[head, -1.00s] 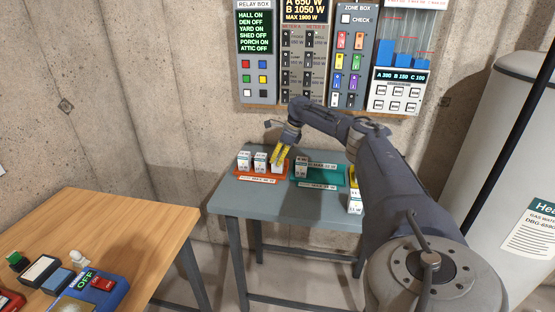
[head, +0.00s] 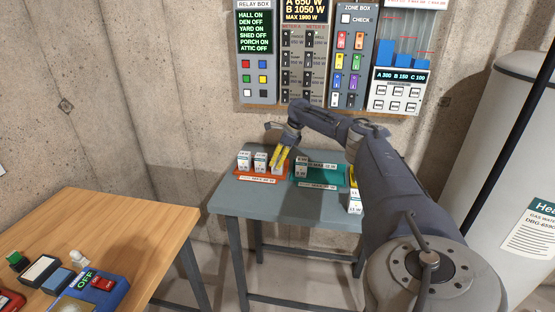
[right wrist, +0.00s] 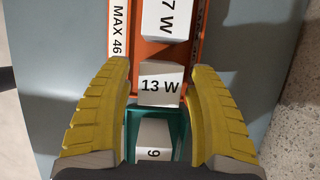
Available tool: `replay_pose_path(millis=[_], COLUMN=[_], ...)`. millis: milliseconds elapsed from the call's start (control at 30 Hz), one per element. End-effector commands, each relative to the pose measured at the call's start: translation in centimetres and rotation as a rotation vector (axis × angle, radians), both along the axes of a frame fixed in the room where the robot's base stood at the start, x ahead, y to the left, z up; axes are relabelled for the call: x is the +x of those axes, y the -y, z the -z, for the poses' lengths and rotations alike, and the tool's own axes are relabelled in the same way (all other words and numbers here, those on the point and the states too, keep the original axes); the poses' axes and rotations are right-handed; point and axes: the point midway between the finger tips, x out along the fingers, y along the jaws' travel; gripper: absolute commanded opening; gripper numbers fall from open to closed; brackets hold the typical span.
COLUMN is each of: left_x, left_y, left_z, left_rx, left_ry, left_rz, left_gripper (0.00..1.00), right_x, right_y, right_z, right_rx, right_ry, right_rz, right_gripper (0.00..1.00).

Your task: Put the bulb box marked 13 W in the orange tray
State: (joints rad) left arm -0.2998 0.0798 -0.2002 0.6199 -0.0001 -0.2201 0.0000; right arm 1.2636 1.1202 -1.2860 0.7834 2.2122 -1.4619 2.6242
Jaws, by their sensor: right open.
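The bulb box marked 13 W (right wrist: 160,85) stands in the orange tray (right wrist: 190,52), at the end nearest the teal tray. In the head view this white box (head: 275,168) is partly covered by my gripper. My right gripper (head: 281,164) is over that end of the orange tray. In the right wrist view its yellow fingers (right wrist: 160,92) are open, one on each side of the 13 W box, with gaps between. My left gripper is not in view.
A box marked 7 W (right wrist: 164,20) is also in the orange tray. The teal tray (head: 330,181) beside it holds another box (head: 301,165). Boxes (head: 355,201) stand at the right of the grey table (head: 245,199). A wooden table (head: 130,225) is at left.

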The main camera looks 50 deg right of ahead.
Motion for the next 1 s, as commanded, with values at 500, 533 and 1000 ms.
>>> replay_pose_path(millis=[500, 533, 1000], left_x=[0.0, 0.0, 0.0], left_y=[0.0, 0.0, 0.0], left_z=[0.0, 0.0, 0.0], left_rx=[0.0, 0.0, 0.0], left_ry=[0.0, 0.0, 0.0], left_rz=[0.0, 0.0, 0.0], left_gripper=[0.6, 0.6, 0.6], right_x=[-2.3, -2.5, -4.0], right_y=[1.4, 1.4, 2.3], right_z=[-6.7, -7.1, -11.2], right_rx=[0.0, 0.001, 0.0], right_ry=[0.004, 0.003, 0.0], right_rz=[0.0, 0.0, 0.0], right_gripper=[0.59, 0.59, 0.59])
